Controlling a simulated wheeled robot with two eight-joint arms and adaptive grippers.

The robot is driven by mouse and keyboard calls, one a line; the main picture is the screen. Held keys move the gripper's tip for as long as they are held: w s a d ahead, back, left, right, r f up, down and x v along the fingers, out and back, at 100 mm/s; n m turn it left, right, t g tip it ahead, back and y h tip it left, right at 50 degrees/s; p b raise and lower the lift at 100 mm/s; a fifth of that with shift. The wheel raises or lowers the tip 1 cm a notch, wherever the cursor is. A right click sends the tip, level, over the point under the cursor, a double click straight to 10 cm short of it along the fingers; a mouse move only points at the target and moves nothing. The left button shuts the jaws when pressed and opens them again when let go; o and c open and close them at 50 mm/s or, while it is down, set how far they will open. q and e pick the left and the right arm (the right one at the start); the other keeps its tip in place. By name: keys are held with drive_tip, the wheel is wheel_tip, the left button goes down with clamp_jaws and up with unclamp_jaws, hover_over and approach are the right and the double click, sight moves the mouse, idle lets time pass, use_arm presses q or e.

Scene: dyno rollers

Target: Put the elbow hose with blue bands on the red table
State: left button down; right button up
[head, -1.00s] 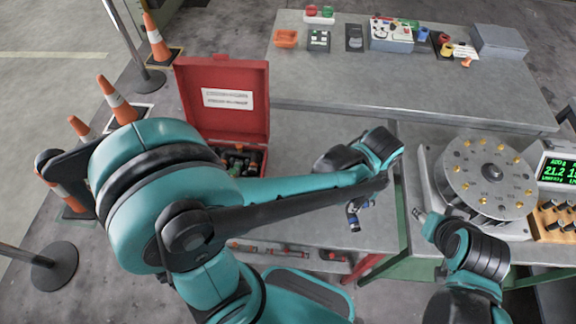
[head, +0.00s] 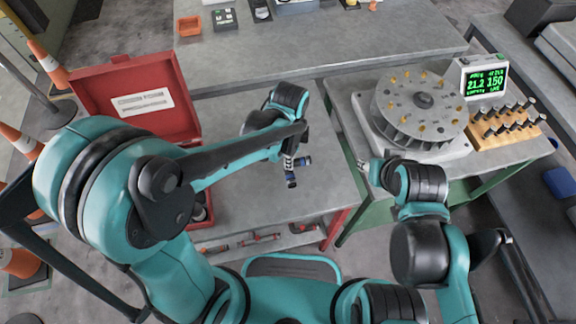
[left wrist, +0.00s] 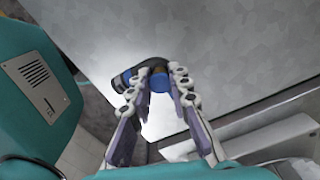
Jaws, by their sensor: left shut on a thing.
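The elbow hose with blue bands (head: 291,179) is dark with blue ends. My left gripper (head: 290,161) is shut on it, over the grey top of the red-legged table (head: 240,205). In the left wrist view the fingers (left wrist: 157,76) close on both sides of the hose (left wrist: 125,79), and a blue band shows between them. The grey surface lies behind it; I cannot tell whether the hose touches it. My right gripper (head: 364,166) is beside the round machine on the green table, small in view; its finger state is unclear.
An open red case (head: 140,100) stands at the left of the red table. The round machine (head: 415,105), a green-digit display (head: 484,83) and a wooden peg rack (head: 507,125) stand on the green table (head: 480,170). A long grey table (head: 310,50) runs behind.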

use_arm(q)
drive_tip(key=shift+w+a+f, duration=0.1)
drive_tip(key=shift+w+f, duration=0.05)
drive_tip(key=shift+f, duration=0.05)
drive_tip(key=shift+f+b, duration=0.95)
drive_tip(key=shift+f, duration=0.9)
drive_tip(key=shift+f, duration=0.2)
drive_tip(key=c, duration=1.4)
unclamp_jaws()
